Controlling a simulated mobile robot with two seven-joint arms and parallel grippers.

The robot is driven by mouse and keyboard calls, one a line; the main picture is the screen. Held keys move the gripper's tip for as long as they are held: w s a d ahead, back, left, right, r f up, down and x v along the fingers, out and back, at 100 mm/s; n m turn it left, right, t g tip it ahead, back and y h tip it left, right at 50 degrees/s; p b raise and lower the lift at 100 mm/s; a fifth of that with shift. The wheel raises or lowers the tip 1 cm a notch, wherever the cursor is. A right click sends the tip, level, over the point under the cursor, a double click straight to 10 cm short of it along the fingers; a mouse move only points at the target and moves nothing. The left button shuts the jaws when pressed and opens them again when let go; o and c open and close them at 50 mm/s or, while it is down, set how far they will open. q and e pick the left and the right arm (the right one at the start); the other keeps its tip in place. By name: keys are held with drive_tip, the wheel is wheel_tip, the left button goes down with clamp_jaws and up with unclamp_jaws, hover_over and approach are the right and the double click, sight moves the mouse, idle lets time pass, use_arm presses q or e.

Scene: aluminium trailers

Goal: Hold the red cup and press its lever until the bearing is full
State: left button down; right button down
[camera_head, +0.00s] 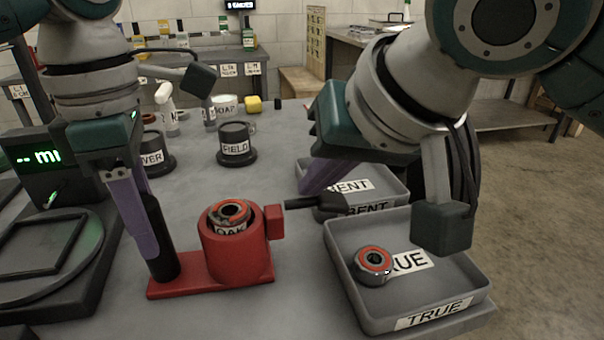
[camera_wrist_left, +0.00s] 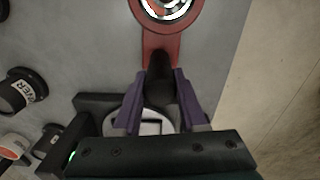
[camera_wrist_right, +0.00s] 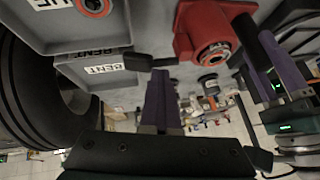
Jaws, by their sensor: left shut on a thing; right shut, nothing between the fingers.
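The red cup (camera_head: 238,258) stands on its red base on the table, with a bearing (camera_head: 231,212) with an orange ring in its top. How full the bearing is cannot be told. My left gripper (camera_head: 152,240) is shut on the cup's black upright handle (camera_head: 161,238); the left wrist view shows the fingers (camera_wrist_left: 160,88) around it. The black lever (camera_head: 328,204) sticks out to the right from the cup's side block. My right gripper (camera_head: 312,186) is shut and empty, its purple tips beside the lever's paddle; I cannot tell if they touch.
The TRUE tray (camera_head: 470,290) at the right holds another orange-ringed bearing (camera_head: 374,262). The BENT tray (camera_head: 392,186) lies behind it, under my right arm. A scale with a display (camera_head: 40,158) is at left. Black pots (camera_head: 237,142) stand behind the cup.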

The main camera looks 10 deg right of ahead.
drive_tip(key=shift+a+r, duration=0.2)
drive_tip(key=shift+r, duration=0.45)
drive_tip(key=shift+a+r, duration=0.15)
drive_tip(key=shift+r, duration=0.5)
drive_tip(key=shift+r, duration=0.1)
drive_tip(key=shift+a+r, duration=0.25)
drive_tip(key=shift+r, duration=0.55)
drive_tip(key=shift+a+r, duration=0.25)
drive_tip(key=shift+r, duration=0.5)
drive_tip(key=shift+a+r, duration=0.25)
drive_tip(key=shift+r, duration=0.55)
idle(0.5)
drive_tip(key=r, duration=0.2)
drive_tip(key=a+r, duration=0.1)
drive_tip(key=shift+r, duration=0.35)
wheel_tip(320, 180, down, 8)
drive_tip(key=d, duration=0.2)
drive_tip(key=shift+d+f, duration=0.2)
drive_tip(key=shift+f, duration=0.05)
idle(2.1)
